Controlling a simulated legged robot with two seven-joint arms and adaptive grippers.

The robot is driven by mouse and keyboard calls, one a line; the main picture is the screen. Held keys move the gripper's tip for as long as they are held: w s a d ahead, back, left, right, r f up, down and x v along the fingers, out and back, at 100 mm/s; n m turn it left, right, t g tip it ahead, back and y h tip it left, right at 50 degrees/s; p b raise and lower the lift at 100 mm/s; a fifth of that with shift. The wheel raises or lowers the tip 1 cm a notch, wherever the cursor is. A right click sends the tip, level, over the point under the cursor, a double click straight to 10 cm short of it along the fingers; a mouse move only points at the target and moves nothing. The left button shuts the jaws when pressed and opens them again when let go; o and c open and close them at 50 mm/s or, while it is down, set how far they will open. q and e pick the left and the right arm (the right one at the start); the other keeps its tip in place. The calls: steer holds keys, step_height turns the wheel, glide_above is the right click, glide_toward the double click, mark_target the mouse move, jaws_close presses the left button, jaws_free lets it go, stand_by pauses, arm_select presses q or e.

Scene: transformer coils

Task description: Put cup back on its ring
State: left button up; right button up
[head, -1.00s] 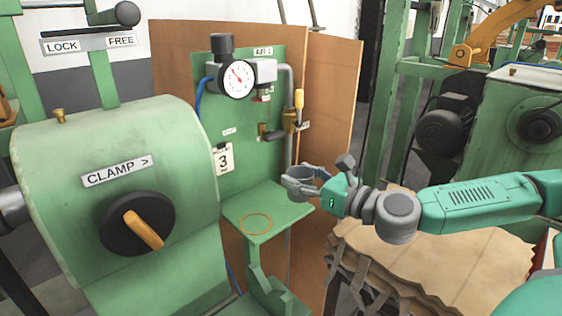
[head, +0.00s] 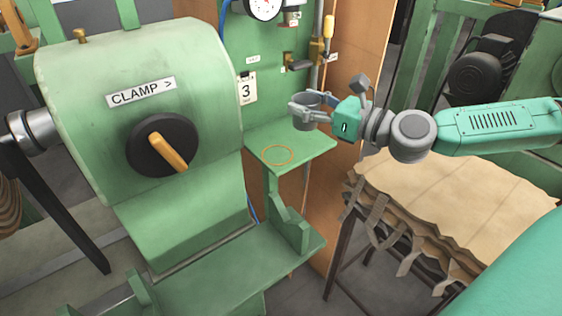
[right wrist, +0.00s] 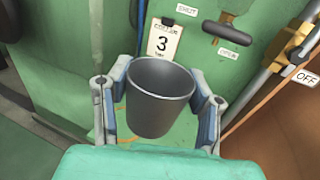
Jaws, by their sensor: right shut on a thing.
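The dark grey cup (head: 306,103) is held upright between the fingers of my right gripper (head: 303,112), which is shut on it. In the right wrist view the cup (right wrist: 158,98) looks empty, with a finger on each side. The orange ring (head: 278,155) is marked on the small green shelf (head: 315,146). The gripper and cup are above the shelf, to the right of and behind the ring in the head view. My left gripper is not in view.
A green machine housing with a CLAMP knob (head: 163,145) stands left of the shelf. Behind the shelf is a panel with a 3 card (head: 246,88), a gauge (head: 263,6) and a yellow-handled valve (head: 328,27). A stack of tan sheets (head: 440,190) lies at the right.

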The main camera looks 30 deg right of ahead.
steer(key=w+a+r+n+y+b, duration=0.1)
steer(key=w+a+y+b, duration=0.15)
steer(key=a, duration=0.25)
steer(key=shift+g+h, duration=0.4)
steer(key=shift+h, duration=0.05)
steer(key=f, duration=0.2)
steer(key=w+f, duration=0.1)
steer(key=f, duration=0.2)
steer(key=shift+d+b, duration=0.1)
steer(key=shift+b, duration=0.25)
steer(key=shift+d+f, duration=0.1)
steer(key=shift+f, duration=0.5)
steer(key=shift+f+b, duration=0.45)
steer(key=shift+f, duration=1.1)
steer(key=shift+f, duration=0.1)
steer(key=o, duration=1.3)
